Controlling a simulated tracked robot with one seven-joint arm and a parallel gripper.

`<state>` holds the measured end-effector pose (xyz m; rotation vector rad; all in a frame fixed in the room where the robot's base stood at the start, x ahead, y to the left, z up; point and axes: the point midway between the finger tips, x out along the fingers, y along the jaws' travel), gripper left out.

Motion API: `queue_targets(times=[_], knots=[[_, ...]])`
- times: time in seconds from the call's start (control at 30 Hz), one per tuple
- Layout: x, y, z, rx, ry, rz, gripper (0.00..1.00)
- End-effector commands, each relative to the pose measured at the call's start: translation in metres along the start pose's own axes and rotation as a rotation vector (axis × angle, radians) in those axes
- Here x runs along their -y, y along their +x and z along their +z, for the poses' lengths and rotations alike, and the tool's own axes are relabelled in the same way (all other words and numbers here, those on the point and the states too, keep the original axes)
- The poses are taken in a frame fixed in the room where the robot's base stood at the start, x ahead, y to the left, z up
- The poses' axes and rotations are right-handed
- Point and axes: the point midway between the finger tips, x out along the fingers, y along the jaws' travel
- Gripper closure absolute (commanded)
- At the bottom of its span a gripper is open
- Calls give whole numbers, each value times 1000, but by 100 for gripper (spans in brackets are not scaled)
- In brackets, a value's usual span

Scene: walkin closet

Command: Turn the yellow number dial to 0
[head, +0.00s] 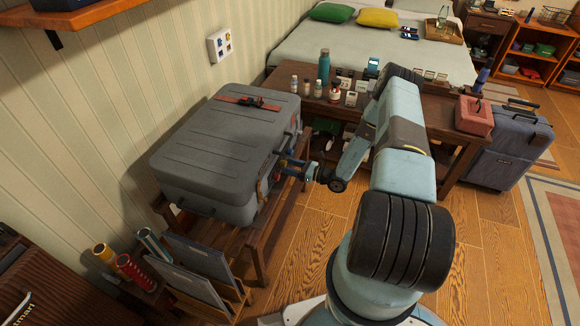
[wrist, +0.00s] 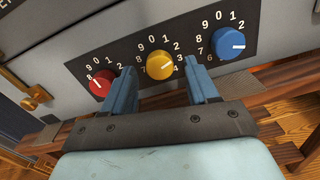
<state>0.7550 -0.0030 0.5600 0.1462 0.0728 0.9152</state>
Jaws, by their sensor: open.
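The yellow dial (wrist: 160,66) is the middle of three round knobs on the dark panel of a grey case (head: 215,135). White digits ring it, with 0 above the knob. Its white mark points right, roughly toward where 3 sits; the right finger partly covers the digits there. My gripper (wrist: 161,78) is open, with one blue finger on each side of the yellow dial. Whether the fingers touch it I cannot tell. In the head view my gripper (head: 288,164) is at the case's right-hand side, and the dial is hidden.
A red dial (wrist: 102,83) is just left of my left finger and a blue dial (wrist: 229,43) right of my right finger. The case rests on a wooden bench (head: 262,232). A table (head: 425,115) with bottles stands behind my arm. Wooden floor (head: 312,235) lies clear beside the bench.

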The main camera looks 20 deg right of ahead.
Motion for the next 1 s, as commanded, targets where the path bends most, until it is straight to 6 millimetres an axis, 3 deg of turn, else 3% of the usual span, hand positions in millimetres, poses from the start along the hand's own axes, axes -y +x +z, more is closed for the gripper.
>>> queue_targets(times=[0.43, 1.0], knots=[[0, 10, 0, 0, 0, 1, 41], [-1, 10, 0, 0, 0, 1, 95]])
